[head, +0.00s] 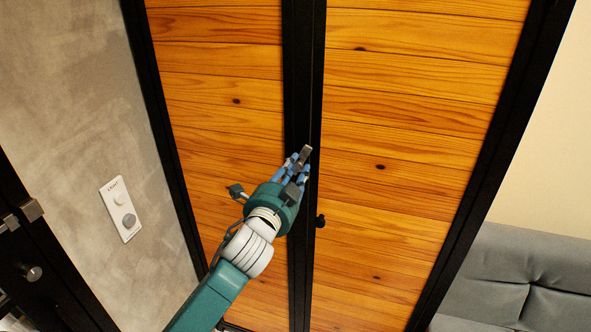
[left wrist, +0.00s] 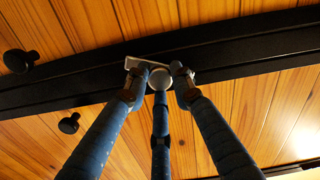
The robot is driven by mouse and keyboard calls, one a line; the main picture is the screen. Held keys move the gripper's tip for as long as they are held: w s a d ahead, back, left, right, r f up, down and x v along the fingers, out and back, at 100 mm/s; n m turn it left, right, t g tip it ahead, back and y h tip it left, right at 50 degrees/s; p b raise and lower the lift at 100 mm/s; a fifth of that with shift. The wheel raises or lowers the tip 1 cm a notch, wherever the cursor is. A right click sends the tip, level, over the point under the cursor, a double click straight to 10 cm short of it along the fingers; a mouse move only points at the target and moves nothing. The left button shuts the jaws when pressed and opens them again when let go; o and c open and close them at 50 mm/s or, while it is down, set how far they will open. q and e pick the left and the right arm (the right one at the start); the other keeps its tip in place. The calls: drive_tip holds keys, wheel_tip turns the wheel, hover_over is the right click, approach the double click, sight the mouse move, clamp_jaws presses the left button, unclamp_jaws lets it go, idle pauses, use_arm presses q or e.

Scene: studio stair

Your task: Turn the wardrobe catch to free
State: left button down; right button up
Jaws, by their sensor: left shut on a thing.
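The wardrobe (head: 400,130) has two wood-plank doors in black frames that meet at a dark middle seam. A small grey metal catch (head: 304,154) sits on the black frame at this seam. It also shows in the left wrist view as a plate with a round hub (left wrist: 160,77). My left gripper (head: 295,164) has blue fingers shut on the catch, two on its sides and one below the hub. The fingers (left wrist: 159,84) hide part of the catch, so its exact turn is hard to tell. Both doors look closed. My right gripper is not in view.
A black door knob (head: 320,221) sits below the catch, and two knobs (left wrist: 69,123) show in the left wrist view. A light switch panel (head: 121,208) is on the grey wall at left. A grey cushioned seat (head: 520,275) stands at the lower right.

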use_arm(q)
drive_tip(key=n, duration=0.5)
drive_tip(key=shift+f, duration=0.1)
idle(0.5)
drive_tip(key=c, duration=1.5)
unclamp_jaws()
drive_tip(key=shift+a, duration=0.1)
drive_tip(key=shift+o, duration=0.2)
drive_tip(key=v, duration=1.2)
